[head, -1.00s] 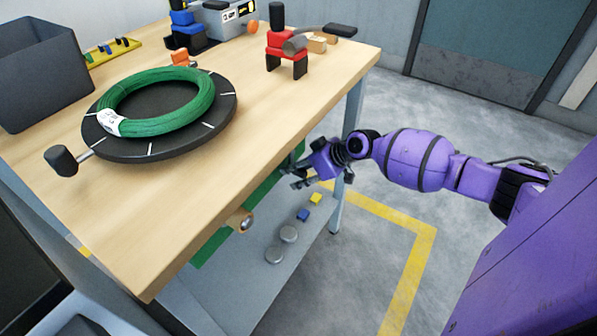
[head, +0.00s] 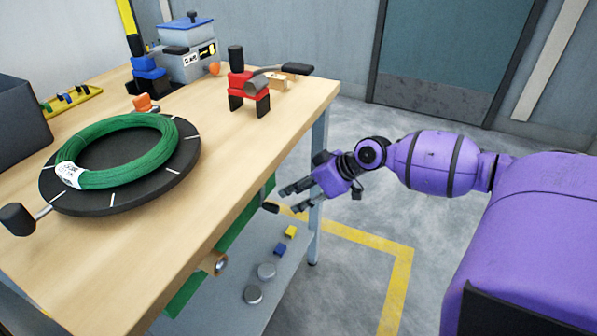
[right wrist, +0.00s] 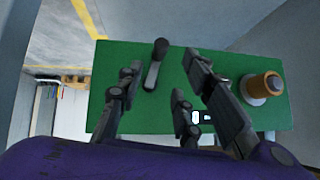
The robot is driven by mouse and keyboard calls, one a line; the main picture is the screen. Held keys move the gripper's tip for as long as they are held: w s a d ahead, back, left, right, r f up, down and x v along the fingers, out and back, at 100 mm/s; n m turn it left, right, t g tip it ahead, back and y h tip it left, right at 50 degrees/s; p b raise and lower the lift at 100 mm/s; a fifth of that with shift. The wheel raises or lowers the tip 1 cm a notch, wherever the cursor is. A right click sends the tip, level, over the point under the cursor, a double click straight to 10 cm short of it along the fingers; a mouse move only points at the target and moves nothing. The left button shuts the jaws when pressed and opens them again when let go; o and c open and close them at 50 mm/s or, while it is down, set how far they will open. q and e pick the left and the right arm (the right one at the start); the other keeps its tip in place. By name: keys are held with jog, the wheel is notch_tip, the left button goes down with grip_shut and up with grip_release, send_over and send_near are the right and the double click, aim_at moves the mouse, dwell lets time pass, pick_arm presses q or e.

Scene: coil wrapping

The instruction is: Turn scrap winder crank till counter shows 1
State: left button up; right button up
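The scrap winder is a green panel (head: 246,217) on the bench's right side. Its copper-coloured spool (head: 216,263) also shows in the right wrist view (right wrist: 262,87). The crank's black handle (head: 270,207) sticks out of the panel; in the right wrist view the crank (right wrist: 156,66) appears upright between my fingers. My right gripper (head: 292,197) is open and empty, with its fingertips just short of the handle. The counter (right wrist: 200,117) is a small lit display partly hidden by a finger; I cannot read it. My left gripper is out of view.
A black turntable (head: 125,194) with a green coil (head: 110,178) stands on the bench top (head: 215,165). A lower shelf (head: 232,300) holds grey discs and small blocks. The bench leg (head: 318,180) is close to my right gripper.

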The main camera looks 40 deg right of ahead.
dwell(0.5)
